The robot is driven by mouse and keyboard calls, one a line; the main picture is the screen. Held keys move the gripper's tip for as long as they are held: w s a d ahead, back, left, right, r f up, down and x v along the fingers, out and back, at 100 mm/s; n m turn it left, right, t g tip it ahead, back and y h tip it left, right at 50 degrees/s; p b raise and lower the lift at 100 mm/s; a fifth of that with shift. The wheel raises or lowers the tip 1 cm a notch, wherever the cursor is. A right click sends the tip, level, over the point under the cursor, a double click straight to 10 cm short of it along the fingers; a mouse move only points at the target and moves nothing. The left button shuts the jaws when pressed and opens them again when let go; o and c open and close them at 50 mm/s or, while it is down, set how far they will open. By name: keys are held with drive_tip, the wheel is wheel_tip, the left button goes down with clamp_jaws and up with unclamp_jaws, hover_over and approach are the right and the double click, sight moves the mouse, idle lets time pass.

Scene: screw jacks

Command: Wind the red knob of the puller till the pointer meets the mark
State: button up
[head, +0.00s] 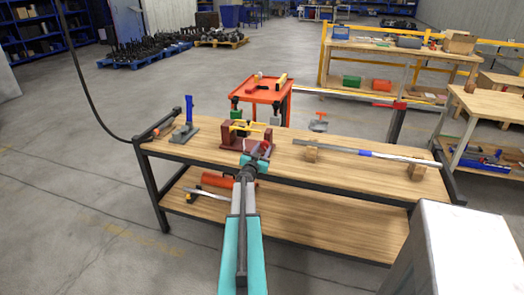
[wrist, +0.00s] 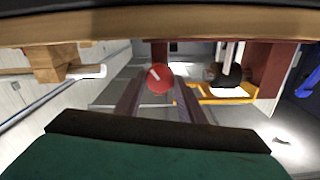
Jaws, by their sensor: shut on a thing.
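The puller (head: 229,136) is a dark red frame with yellow parts on the workbench in the head view. My gripper (head: 254,158) reaches its near side, and my arm hides part of it. In the wrist view the red knob (wrist: 160,79), round with a white stripe, sits between the two fingertips of my gripper (wrist: 159,86). The fingers are shut on it. A dark red post of the puller (wrist: 268,68), a yellow bracket with a white face (wrist: 228,92) and a dark round part with a pale rod show to the right. I cannot make out the pointer or the mark.
The wooden workbench (head: 330,185) also holds a blue-handled tool (head: 188,112) at left and a long metal bar (head: 365,153) on wooden blocks at right. An orange cart (head: 262,92) stands behind. The bench top between puller and bar is clear.

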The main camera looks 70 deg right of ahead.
drive_tip(key=shift+d+r, duration=0.15)
drive_tip(key=shift+d, duration=0.1)
drive_tip(key=shift+d+m, duration=0.15)
drive_tip(key=shift+m, duration=0.25)
drive_tip(key=m+b, duration=0.2)
drive_tip(key=m, duration=0.1)
drive_tip(key=shift+s+d+r+m+b, duration=0.1)
drive_tip(key=shift+m+b, duration=0.65)
drive_tip(key=shift+m, duration=0.75)
drive_tip(key=o, duration=1)
drive_tip(key=shift+o, duration=0.2)
drive_tip(key=shift+f, duration=0.25)
drive_tip(key=a+b, duration=0.1)
drive_tip(key=a, duration=1.3)
drive_tip(key=shift+s, duration=0.3)
